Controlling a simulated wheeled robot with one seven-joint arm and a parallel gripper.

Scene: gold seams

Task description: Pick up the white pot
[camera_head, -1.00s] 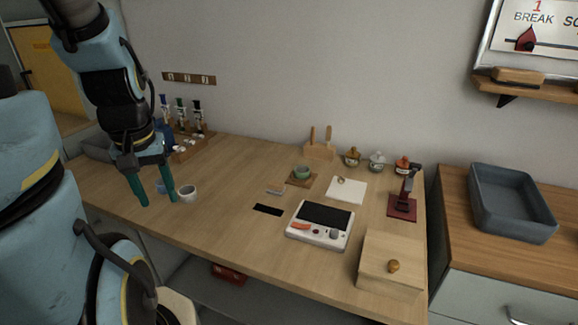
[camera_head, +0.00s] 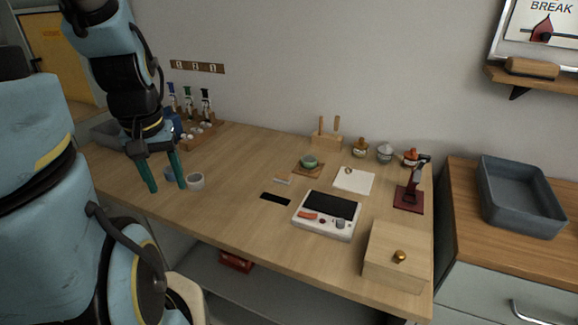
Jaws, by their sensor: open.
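A small white pot (camera_head: 195,181) stands upright on the left part of the wooden table. My gripper (camera_head: 168,189) has its two green fingers pointing down, spread apart and empty of the white pot. The fingers are just left of the white pot, and the right finger is very close to it in the picture; I cannot tell whether they touch. A small blue-grey pot (camera_head: 170,174) shows between the fingers, partly hidden by the right one; it seems to stand behind them.
A green cup (camera_head: 309,161) on a wooden coaster, a white device (camera_head: 326,225), a wooden box (camera_head: 396,258) and several lidded jars (camera_head: 385,153) are further right. The front-middle table is clear.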

